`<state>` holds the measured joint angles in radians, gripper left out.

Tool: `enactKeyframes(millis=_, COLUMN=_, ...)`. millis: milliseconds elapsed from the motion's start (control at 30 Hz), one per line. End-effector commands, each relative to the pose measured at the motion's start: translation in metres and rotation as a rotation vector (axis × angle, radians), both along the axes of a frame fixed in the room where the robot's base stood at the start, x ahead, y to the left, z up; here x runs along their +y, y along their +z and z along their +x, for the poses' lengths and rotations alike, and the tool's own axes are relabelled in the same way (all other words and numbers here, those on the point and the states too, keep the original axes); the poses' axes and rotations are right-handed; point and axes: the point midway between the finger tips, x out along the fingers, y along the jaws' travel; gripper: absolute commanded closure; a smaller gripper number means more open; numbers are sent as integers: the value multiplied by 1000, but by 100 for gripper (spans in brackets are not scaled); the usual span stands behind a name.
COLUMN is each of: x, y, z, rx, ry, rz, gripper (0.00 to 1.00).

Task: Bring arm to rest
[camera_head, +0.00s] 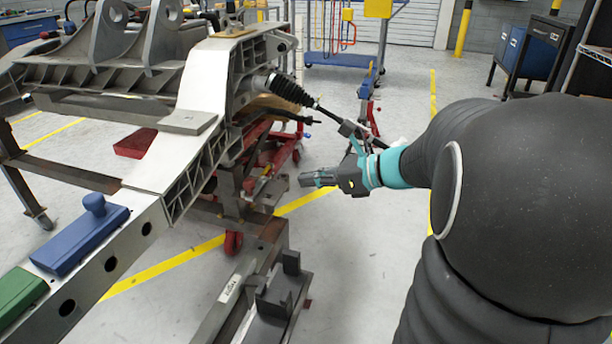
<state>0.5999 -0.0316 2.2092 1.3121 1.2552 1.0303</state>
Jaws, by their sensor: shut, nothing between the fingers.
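My gripper (312,179) is dark grey with teal parts and points left near the middle of the view. It is shut and holds nothing. It hangs in the air in front of the chassis, below a black rod with a ribbed boot (290,89) that juts from the chassis (215,80). Whether any part of my wrist touches the rod's end (350,129) cannot be told. My arm fills the right side of the view and hides the floor behind it.
A blue block with a knob (80,238) and a green block (18,292) lie on the chassis rail at the left. A metal stand (275,300) is below my gripper. A blue cart (340,57) and a dark cabinet (530,48) stand behind. The floor mid-right is clear.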

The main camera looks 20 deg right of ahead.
Motion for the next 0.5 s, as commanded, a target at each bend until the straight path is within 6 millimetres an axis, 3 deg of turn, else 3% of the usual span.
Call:
enactKeyframes(millis=333, x=-2, y=-5, z=0, rx=-66, ry=37, rz=-88, gripper=100)
enactKeyframes(millis=500, x=-8, y=-49, z=-26, rx=-116, ry=220, rz=-381, gripper=100)
